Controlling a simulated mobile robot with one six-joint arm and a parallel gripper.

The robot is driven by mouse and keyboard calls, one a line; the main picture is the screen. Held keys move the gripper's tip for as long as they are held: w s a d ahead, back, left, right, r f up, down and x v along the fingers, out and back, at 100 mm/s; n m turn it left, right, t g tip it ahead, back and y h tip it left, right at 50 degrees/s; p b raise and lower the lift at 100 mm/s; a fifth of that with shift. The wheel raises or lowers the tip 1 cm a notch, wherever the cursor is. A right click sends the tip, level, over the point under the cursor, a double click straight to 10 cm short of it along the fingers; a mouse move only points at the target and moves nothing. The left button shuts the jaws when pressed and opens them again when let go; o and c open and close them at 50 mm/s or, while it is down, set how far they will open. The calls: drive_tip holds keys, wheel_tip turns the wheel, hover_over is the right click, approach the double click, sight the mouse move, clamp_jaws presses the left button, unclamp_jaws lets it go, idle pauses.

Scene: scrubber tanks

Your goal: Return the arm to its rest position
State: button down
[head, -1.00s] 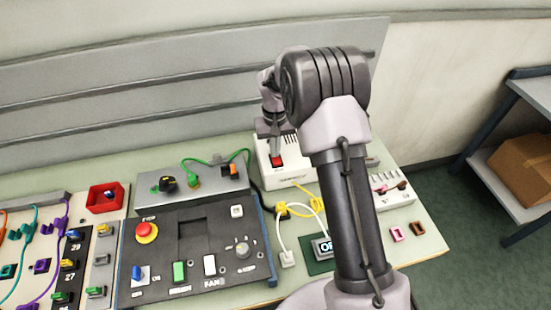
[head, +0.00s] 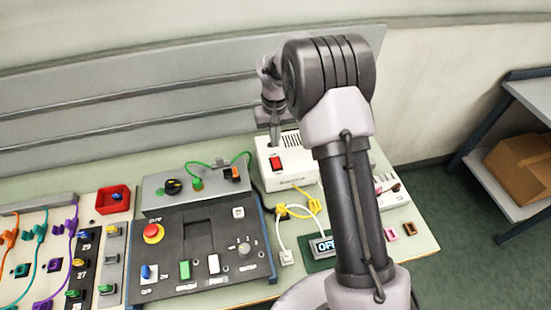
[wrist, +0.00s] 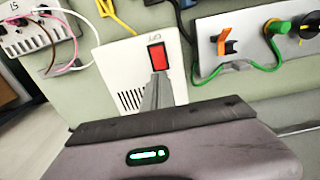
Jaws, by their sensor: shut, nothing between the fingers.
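My arm rises at the right of centre in the head view and bends over toward the back of the bench. My gripper (head: 274,133) points down above the white box with the red rocker switch (head: 276,163). In the wrist view the gripper's fingers (wrist: 158,80) are together and empty. Their tips appear just below the red switch (wrist: 157,57) in that picture. In the head view they look a little above and behind the switch. I cannot tell the exact gap to the box. My forearm hides part of the bench's right side.
The black control panel (head: 195,245) with a red button (head: 153,232) is left of the box. A small display (head: 324,246), yellow and white cables (head: 300,213) and a red bin (head: 113,200) are on the bench (head: 420,240). A shelf with a cardboard box (head: 525,165) stands right.

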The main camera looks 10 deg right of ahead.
drive_tip(key=shift+f, duration=0.1)
drive_tip(key=s+a+r+m+t+y+b, duration=0.1)
drive_tip(key=s+a+r+m+t+b, duration=0.15)
drive_tip(key=s+r+b, duration=0.85)
drive_tip(key=s+a+f+m+t+y+b, duration=0.1)
drive_tip(key=s+f+m+t+b, duration=0.1)
drive_tip(key=s, duration=1.9)
drive_tip(key=shift+s+a+f+t+b, duration=0.15)
drive_tip(key=shift+a+t+b, duration=0.05)
drive_tip(key=shift+t+b, duration=0.55)
